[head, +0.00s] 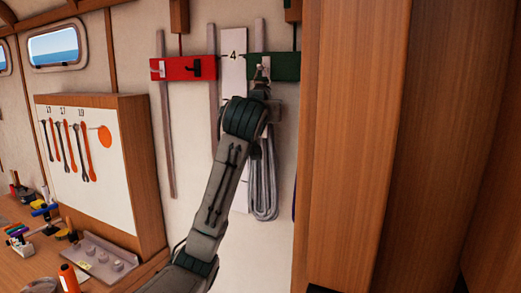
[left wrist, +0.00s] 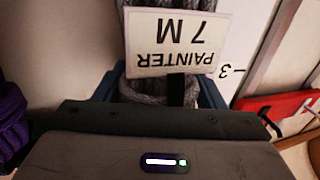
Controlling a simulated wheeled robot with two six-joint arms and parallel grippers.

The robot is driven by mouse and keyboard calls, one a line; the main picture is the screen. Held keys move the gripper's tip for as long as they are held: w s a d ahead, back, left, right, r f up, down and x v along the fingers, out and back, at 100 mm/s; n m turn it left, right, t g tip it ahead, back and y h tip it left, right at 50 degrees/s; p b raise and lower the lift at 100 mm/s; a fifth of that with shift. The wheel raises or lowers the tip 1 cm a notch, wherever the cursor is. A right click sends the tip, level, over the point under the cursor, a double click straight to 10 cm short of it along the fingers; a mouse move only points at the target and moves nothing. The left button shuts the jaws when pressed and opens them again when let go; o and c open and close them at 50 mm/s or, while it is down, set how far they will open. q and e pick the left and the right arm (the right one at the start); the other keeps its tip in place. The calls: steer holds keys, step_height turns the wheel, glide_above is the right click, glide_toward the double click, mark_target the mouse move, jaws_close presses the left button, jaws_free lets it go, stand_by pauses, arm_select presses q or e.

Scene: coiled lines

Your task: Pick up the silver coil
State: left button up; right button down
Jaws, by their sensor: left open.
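The silver coil (head: 263,190) hangs in long grey loops on the back wall, below the green board, partly hidden by my left arm. In the left wrist view its grey strands (left wrist: 145,92) run behind a white tag (left wrist: 172,42) that reads "PAINTER 7 M" upside down. My left gripper (head: 262,78) is up at the green board, at the top of the coil. In the left wrist view its open fingers (left wrist: 160,90) show on either side of the strands. Whether they touch the coil cannot be told. My right gripper is not in view.
A red board (head: 183,68) with a dark hook is left of the green board (head: 286,66). A purple coil (left wrist: 12,120) hangs close beside the gripper. A wooden panel (head: 350,150) stands close on the right. A tool board (head: 85,160) and cluttered bench are at left.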

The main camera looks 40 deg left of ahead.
arm_select(q)
steer(key=shift+w+a, duration=0.1)
steer(key=shift+w, duration=0.05)
jaws_close()
steer(key=shift+r, duration=0.15)
steer(key=shift+r+b, duration=0.45)
steer(key=shift+r, duration=0.1)
steer(key=shift+s+d+b, duration=0.3)
steer(key=shift+s, duration=0.2)
steer(key=s+d+p, duration=0.2)
steer(key=s, duration=0.6)
steer(key=s+d+p, duration=0.2)
steer(key=s+d, duration=0.1)
steer(key=s, duration=0.5)
